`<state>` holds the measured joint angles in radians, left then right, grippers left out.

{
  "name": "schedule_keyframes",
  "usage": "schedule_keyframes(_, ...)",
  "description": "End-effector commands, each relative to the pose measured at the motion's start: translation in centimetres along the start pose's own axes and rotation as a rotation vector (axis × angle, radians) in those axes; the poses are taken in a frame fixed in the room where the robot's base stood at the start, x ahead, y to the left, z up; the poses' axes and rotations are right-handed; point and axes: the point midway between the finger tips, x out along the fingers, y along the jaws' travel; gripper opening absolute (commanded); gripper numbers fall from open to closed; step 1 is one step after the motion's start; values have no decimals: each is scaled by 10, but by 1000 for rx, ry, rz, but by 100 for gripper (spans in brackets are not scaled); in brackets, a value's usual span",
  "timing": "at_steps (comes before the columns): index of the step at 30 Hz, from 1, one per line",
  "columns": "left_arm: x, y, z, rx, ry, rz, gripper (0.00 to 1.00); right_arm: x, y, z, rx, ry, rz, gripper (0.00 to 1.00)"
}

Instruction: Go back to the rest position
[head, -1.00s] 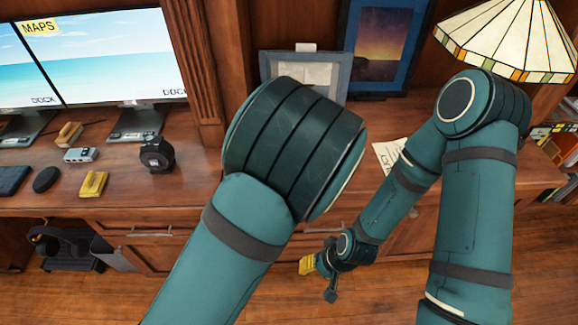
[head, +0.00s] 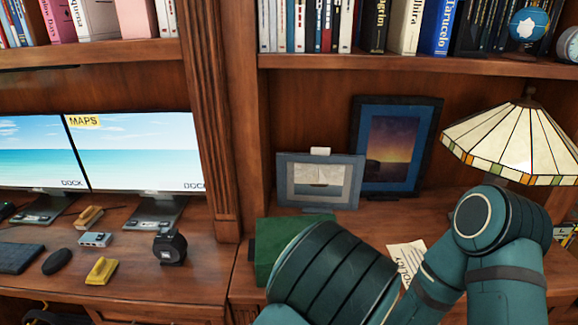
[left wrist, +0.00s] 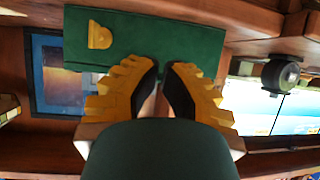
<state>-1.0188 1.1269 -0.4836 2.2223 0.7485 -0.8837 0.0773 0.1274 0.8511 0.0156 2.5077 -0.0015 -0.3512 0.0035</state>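My left arm rises from the bottom centre of the head view, but its gripper is hidden there. In the left wrist view my left gripper (left wrist: 165,72) shows two yellow fingers with black inner pads. They stand apart with a narrow gap and nothing between them. A green box (left wrist: 180,38) with a yellow half-round piece lies beyond the fingertips, apart as far as I can tell. The green box (head: 265,255) also shows on the desk behind my left arm in the head view. My right arm is folded at the lower right; its gripper is out of view.
A lamp (head: 515,145) stands close behind my right arm. Framed pictures (head: 320,180) stand behind my left arm. A paper (head: 407,258) lies between the arms. Monitors (head: 140,150), a black round device (head: 170,248) and a yellow item (head: 102,270) occupy the left desk. A bookshelf (head: 400,65) runs above.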

Motion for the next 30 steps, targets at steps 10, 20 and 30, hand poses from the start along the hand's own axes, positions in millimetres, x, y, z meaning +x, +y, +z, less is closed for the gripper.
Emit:
schedule_keyframes(10,2,-75,87,-67,-417,6,0,0,0,0,0,0,0,47)
schedule_keyframes(20,-45,-123,150,-188,-792,138,0,0,0,0,0,0,0,47)
schedule_keyframes(30,-87,-142,166,-259,-953,266,0,0,0,0,0,0,0,47)
